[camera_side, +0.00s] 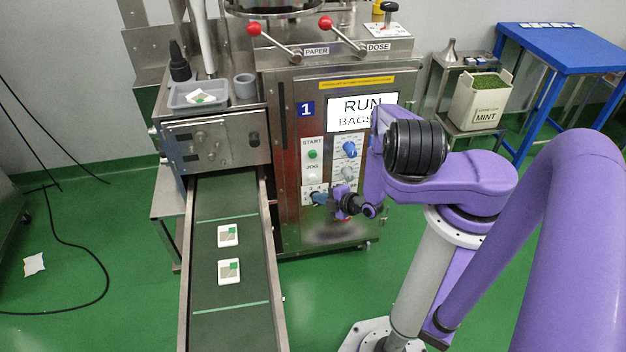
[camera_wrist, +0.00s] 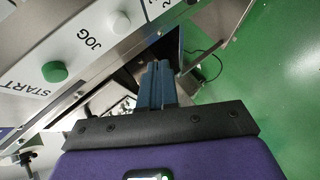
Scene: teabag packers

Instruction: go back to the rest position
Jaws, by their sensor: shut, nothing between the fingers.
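My gripper (camera_side: 318,198) is in front of the lower control panel of the steel packing machine (camera_side: 290,110), below the JOG button. Its blue fingers are shut and hold nothing; they show in the wrist view (camera_wrist: 157,82) too. Whether the fingertips touch the panel cannot be told. The green START button (camera_side: 312,154) and the white JOG button (camera_side: 312,178) are just above the gripper. Both also show in the wrist view, START (camera_wrist: 54,71) and JOG (camera_wrist: 119,21). The machine's screen (camera_side: 362,110) reads RUN BAGS.
A conveyor (camera_side: 230,200) with two white teabags (camera_side: 228,236) runs forward left of the gripper. Two red-knobbed levers (camera_side: 254,28) stick out above. A MINT bin (camera_side: 478,102) and a blue table (camera_side: 560,45) stand back right. Open green floor lies in front of the machine.

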